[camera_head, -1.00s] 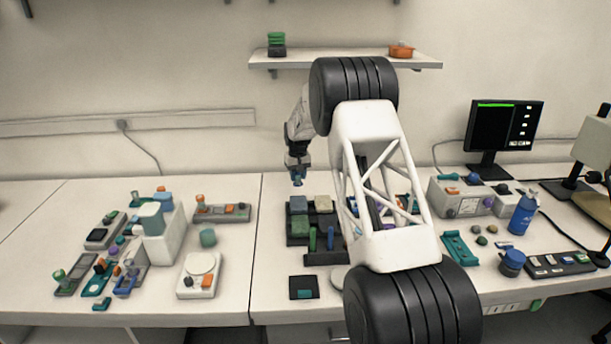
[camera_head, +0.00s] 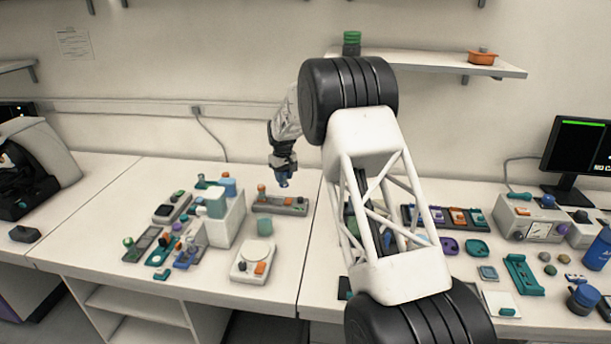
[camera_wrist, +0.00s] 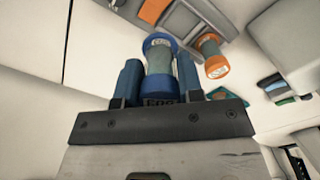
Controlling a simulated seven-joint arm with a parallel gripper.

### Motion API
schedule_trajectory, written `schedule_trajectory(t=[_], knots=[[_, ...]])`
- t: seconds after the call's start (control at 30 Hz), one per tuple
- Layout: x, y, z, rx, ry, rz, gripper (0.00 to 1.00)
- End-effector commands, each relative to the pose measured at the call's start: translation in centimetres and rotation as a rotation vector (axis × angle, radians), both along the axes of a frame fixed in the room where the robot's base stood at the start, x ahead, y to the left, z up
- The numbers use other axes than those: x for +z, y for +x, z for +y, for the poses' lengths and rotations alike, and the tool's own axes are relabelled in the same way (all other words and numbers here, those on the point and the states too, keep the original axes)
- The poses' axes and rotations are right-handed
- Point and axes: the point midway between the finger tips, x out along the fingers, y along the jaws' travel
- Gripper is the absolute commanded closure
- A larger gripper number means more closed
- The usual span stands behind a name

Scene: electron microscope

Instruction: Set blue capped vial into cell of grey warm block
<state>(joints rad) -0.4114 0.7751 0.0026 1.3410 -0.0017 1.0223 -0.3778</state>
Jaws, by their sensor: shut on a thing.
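My gripper (camera_head: 284,180) is in the air above the back of the left bench, just over a long grey block (camera_head: 290,208). In the wrist view its blue fingers (camera_wrist: 160,78) are shut on a blue capped vial (camera_wrist: 159,58) with a grey-green body. The grey block, likely the warm block, carries an orange patch and an orange-capped vial (camera_head: 262,190). The orange-capped vial also shows in the wrist view (camera_wrist: 213,58), beside the held vial and apart from it. The block's free cells are too small to make out.
A white device (camera_head: 228,222) with a teal top stands left of the grey block. Several small trays lie farther left. My arm hides part of the right bench.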

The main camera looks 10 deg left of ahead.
Motion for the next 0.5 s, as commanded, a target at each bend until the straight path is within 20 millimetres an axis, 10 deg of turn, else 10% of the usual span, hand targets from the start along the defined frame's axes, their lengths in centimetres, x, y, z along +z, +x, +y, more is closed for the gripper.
schedule_trajectory(t=[0.5], knots=[[0.2,-1.2,2.9,0.057,0.000,0.000,0.89]])
